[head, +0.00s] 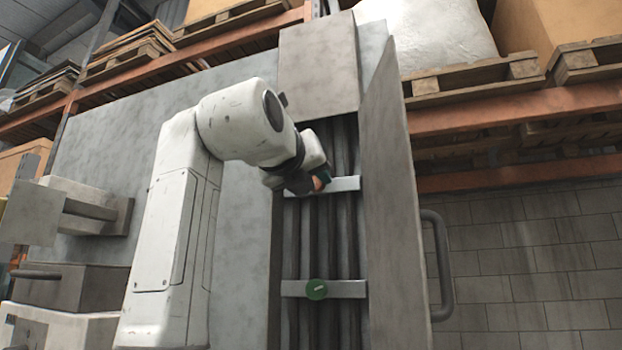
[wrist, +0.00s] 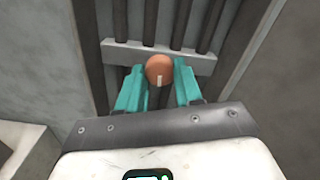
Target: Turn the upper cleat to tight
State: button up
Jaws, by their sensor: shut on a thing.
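The upper cleat is a pale crossbar (head: 345,184) over several dark vertical tubes (head: 345,240), with an orange round knob (wrist: 160,69) on it. In the wrist view the knob has a pale mark at its lower side, and the crossbar (wrist: 118,53) runs behind it. My gripper (wrist: 160,82) has teal fingers shut on the knob, one on each side. In the head view my gripper (head: 318,181) is at the upper crossbar and mostly hides the knob. The lower crossbar (head: 350,289) carries a green knob (head: 317,290) with a pale mark.
A tall panel (head: 393,200) stands along the right side of the tubes, with a dark handle (head: 440,260) beyond it. A square grey plate (head: 318,65) covers the tubes above the upper cleat. Grey blocks (head: 75,285) stand at the left.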

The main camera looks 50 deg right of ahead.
jog(key=shift+f+m, duration=0.2)
jog(key=shift+m, duration=0.3)
jog(key=o, duration=1)
jog(key=shift+r, duration=0.15)
jog(key=shift+o, duration=0.2)
jog(key=b+v, duration=0.3)
jog(key=v, duration=0.7)
jog(key=shift+a, duration=0.4)
jog(key=shift+s, duration=0.1)
